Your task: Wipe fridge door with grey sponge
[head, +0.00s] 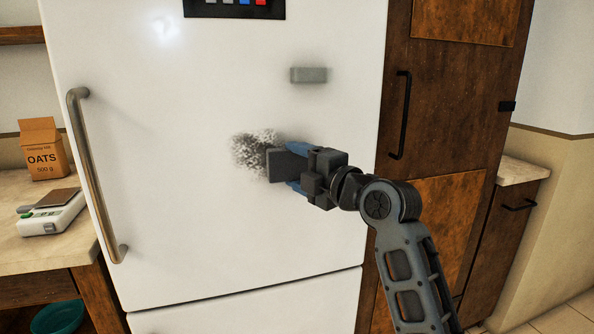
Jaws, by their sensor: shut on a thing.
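The white fridge door (190,220) fills the middle of the head view, with a long metal handle (92,180) on its left. A dark speckled smudge (250,147) is on the door near its middle. My gripper (298,167) is shut on the grey sponge (284,165), a dark grey block. The sponge is at the smudge's right edge and overlaps part of it in the picture. I cannot tell whether it touches the door. Part of the sponge is hidden by the gripper fingers.
A small grey block (309,75) is on the door above my gripper. A dark panel with coloured squares (236,8) is at the top. A brown wooden cabinet (440,130) stands right of the fridge. An oats box (45,150) and a scale (52,214) sit on the left counter.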

